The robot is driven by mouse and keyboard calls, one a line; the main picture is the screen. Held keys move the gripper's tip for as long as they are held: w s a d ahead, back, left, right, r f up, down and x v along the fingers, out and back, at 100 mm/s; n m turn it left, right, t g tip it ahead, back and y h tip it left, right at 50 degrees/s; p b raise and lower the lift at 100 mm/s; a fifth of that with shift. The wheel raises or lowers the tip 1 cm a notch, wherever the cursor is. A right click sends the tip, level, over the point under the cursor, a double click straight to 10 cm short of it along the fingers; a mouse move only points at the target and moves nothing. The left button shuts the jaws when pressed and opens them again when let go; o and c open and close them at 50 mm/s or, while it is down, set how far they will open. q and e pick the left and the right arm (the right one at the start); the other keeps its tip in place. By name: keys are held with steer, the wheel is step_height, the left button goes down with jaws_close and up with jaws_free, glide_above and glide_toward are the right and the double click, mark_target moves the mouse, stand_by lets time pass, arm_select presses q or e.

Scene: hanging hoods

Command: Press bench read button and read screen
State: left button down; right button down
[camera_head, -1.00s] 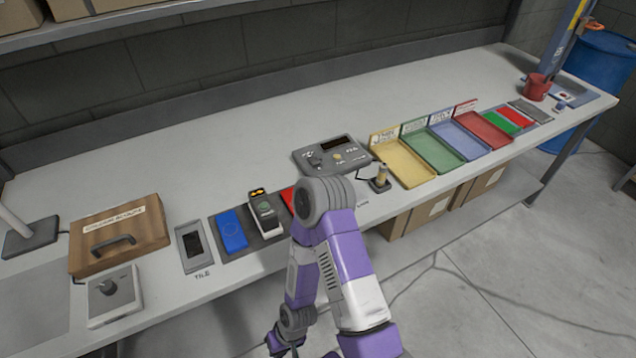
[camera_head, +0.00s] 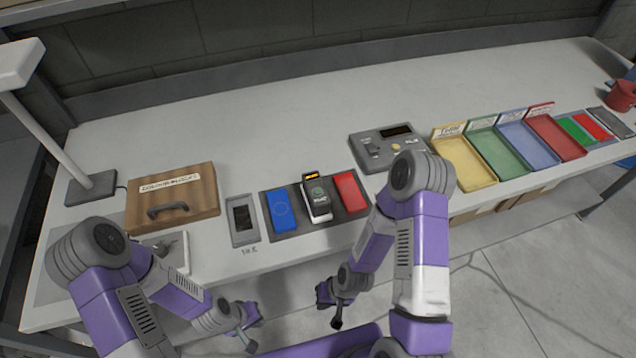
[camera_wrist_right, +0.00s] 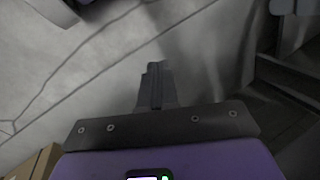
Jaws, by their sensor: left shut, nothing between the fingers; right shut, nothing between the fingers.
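A small white and black reader (camera_head: 317,198) with a lit orange display (camera_head: 316,176) and a round greenish button (camera_head: 316,190) stands on a dark mat on the bench. The display's characters are too small to read. A grey console (camera_head: 375,155) with a dark screen (camera_head: 397,131) and knobs stands to its right, partly hidden by my right arm. My left gripper (camera_head: 248,342) is shut and empty, low in front of the bench. My right gripper (camera_head: 337,320) is also shut and empty in front of the bench; its closed fingers show over the floor in the right wrist view (camera_wrist_right: 153,85).
Blue (camera_head: 282,210) and red (camera_head: 350,191) blocks flank the reader. A wooden box (camera_head: 195,190) and lamp base (camera_head: 91,187) are at left. Coloured trays (camera_head: 463,168) stand at right. The bench's back strip is clear.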

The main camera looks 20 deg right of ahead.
steer(key=w+d+r+m+p, duration=0.1)
steer(key=w+r+m+p, duration=0.1)
steer(key=r+p, duration=0.3)
steer(key=w+d+r+m+p, duration=0.1)
steer(key=w+r+m+p, duration=0.2)
steer(key=r, duration=0.8)
steer(key=w+d+r+m+t+p, duration=0.1)
steer(key=w+d+r+m+p, duration=0.1)
steer(key=r+p, duration=0.5)
steer(key=shift+w+r+m+p, duration=0.3)
steer(key=shift+w+r+m, duration=0.3)
steer(key=shift+w+r, duration=0.35)
steer(key=w+r+m+t+y, duration=0.2)
steer(key=w+r+m+t, duration=0.3)
steer(key=w+r, duration=0.6)
step_height(320, 180, up, 3)
steer(key=m, duration=0.2)
steer(key=shift+w+d+m, duration=0.25)
steer(key=shift+m, duration=0.05)
steer(key=b, duration=0.7)
glide_above(321, 192)
step_height(321, 192, down, 8)
steer(key=shift+r, duration=0.1)
steer(key=shift+f+b, duration=0.5)
steer(key=shift+b, duration=0.15)
